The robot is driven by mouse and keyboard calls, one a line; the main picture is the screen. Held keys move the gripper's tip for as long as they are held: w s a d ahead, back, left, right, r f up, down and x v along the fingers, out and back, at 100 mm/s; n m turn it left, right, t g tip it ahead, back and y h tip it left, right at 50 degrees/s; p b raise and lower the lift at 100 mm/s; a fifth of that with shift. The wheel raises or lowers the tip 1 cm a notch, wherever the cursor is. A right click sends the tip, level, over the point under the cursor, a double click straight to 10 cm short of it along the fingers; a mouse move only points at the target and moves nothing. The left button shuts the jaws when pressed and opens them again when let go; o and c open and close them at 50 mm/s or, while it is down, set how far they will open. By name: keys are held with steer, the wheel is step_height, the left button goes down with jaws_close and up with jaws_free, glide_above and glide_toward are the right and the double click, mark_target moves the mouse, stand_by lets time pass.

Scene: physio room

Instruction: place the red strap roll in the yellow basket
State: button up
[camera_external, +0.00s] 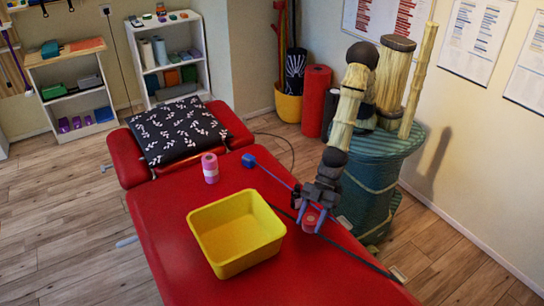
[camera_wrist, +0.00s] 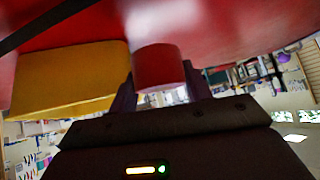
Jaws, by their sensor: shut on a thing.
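The red strap roll (camera_external: 311,217) is between the blue fingers of my gripper (camera_external: 309,224), which is shut on it. In the wrist view, the roll (camera_wrist: 158,66) shows as a red cylinder between the two dark fingers. The gripper points down over the red treatment table (camera_external: 170,235), to the right of the yellow basket (camera_external: 208,248). I cannot tell whether the roll touches the table. The basket stands upright on the table, open at the top, and its visible inside is empty. The basket (camera_wrist: 70,75) also shows left of the roll in the wrist view.
A pink roll (camera_external: 210,169) stands behind the basket. A black patterned pillow (camera_external: 178,132) lies at the far end.

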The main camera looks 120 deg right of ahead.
steer(key=shift+r, duration=0.55)
steer(key=shift+d, duration=0.1)
steer(key=w+d+m+h, duration=0.1)
steer(key=w+d, duration=0.1)
steer(key=d, duration=0.7)
steer(key=w+d+m+h+p, duration=0.1)
steer(key=w+d+m, duration=0.1)
steer(key=d, duration=0.7)
steer(key=w+d+m+t+h, duration=0.1)
steer(key=w+d, duration=0.1)
steer(key=d, duration=0.8)
steer(key=shift+m+h, duration=0.5)
steer(key=shift+m, duration=0.2)
steer(key=f, duration=0.1)
steer(key=s+d+f+b, duration=0.1)
steer(key=f, duration=0.1)
steer(key=s+d+f, duration=0.1)
steer(key=shift+s+f, duration=0.15)
steer(key=shift+f, duration=0.1)
steer(key=shift+r+p, duration=0.45)
steer(key=shift+s+d+r+p, duration=0.1)
steer(key=shift+s+p, duration=0.05)
steer(key=shift+p, duration=0.45)
